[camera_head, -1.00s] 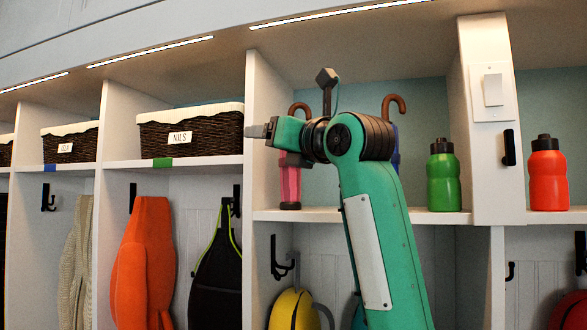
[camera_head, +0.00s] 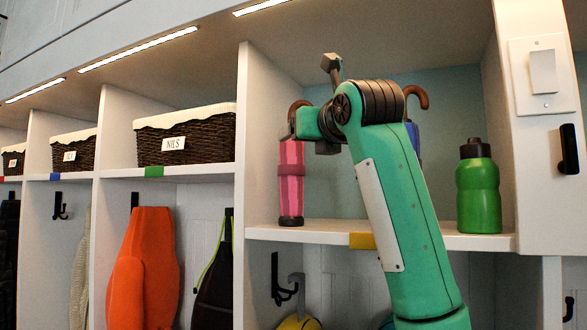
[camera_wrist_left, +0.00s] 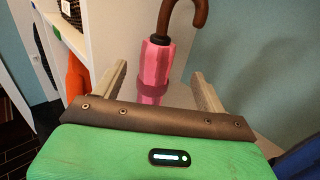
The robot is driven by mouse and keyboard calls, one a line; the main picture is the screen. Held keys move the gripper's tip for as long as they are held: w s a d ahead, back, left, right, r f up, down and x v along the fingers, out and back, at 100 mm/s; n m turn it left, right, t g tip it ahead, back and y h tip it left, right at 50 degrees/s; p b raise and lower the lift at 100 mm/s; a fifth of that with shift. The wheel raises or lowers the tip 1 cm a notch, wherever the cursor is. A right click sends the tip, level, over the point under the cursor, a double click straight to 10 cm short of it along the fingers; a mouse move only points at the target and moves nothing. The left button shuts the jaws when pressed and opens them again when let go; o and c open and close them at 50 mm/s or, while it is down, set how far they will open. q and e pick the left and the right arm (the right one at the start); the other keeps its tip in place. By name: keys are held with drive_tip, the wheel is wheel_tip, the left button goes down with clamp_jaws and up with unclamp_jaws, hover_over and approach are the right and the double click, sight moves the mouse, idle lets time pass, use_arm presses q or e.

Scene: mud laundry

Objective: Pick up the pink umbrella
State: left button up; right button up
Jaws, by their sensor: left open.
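The pink umbrella (camera_head: 291,185) stands upright on the cubby shelf, at its left side, with a brown hooked handle. Part of its handle is hidden behind my left arm's wrist in the head view. In the left wrist view the umbrella (camera_wrist_left: 155,72) shows between the two fingers of my left gripper (camera_wrist_left: 156,82). The gripper is open. The umbrella appears beyond or just between the fingertips, and I see no contact. The fingers are hidden in the head view. My right gripper is not in view.
A blue umbrella (camera_head: 413,135) with a brown hook stands behind my arm on the same shelf. A green bottle (camera_head: 478,190) stands at the right. White dividers (camera_head: 262,140) flank the cubby. Wicker baskets (camera_head: 190,138) sit to the left.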

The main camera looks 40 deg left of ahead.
sight(296, 143)
use_arm(q)
drive_tip(key=p+x, duration=0.1)
drive_tip(key=x, duration=0.3)
drive_tip(key=shift+w+d+f, duration=0.15)
drive_tip(key=shift+w, duration=0.05)
drive_tip(key=p+x, duration=0.1)
drive_tip(key=x, duration=0.1)
drive_tip(key=p+x, duration=0.2)
drive_tip(key=shift+s+a, duration=0.2)
drive_tip(key=shift+a, duration=0.35)
drive_tip(key=shift+w+a+f+p, duration=0.1)
drive_tip(key=shift+w+a+p, duration=0.1)
drive_tip(key=shift+p, duration=0.1)
drive_tip(key=shift+s+d, duration=0.15)
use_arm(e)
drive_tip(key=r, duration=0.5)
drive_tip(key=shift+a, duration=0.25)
use_arm(q)
drive_tip(key=c, duration=1.4)
drive_tip(key=shift+c, duration=0.8)
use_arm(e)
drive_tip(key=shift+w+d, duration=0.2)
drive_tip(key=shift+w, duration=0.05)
